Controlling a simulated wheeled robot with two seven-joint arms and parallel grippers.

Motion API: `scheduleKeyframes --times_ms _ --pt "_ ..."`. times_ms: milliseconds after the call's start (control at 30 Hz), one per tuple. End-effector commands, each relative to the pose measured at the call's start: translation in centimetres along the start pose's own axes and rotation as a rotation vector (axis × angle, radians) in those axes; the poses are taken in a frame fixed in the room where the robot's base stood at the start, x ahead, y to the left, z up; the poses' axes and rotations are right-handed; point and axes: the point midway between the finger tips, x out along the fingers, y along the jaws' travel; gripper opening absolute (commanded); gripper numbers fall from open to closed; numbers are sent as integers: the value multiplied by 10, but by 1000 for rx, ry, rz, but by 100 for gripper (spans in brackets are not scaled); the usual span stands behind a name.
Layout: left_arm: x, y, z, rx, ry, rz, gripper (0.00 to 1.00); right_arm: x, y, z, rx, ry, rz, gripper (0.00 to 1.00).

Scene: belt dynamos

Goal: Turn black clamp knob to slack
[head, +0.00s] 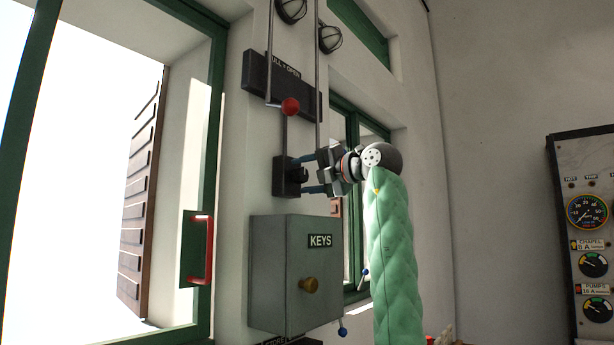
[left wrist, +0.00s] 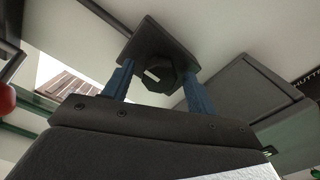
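The black clamp knob (head: 297,174) sits on a dark plate (head: 281,180) on the wall, below the vertical rod and above the keys cabinet. My left gripper (head: 305,174) is at the knob, with one blue finger above it and one below in the head view. In the left wrist view the faceted knob (left wrist: 158,76), with a pale mark on its face, lies between the two blue fingers (left wrist: 158,88). The fingers are apart, and a gap shows beside the knob, clearest on the left. My right gripper is in neither view.
A red ball handle (head: 290,106) on a rod is just above the knob. The grey keys cabinet (head: 280,270) juts out below. An open green-framed door with a red handle (head: 208,250) stands left. A gauge panel (head: 585,220) is far right.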

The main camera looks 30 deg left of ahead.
Motion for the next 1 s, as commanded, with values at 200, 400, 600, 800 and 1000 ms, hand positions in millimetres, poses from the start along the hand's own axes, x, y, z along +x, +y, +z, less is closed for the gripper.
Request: scheduleKeyframes --times_ms 200,400,600,800,1000 --pt "-1 0 0 0 0 0 57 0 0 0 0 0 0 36" --pt "-18 -1 0 0 -2 0 57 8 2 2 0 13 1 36" --pt "-50 -2 0 1 -2 0 57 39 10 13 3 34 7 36" --pt "-72 -1 0 1 0 0 57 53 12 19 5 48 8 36" --pt "-78 -1 0 1 0 0 57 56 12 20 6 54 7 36"
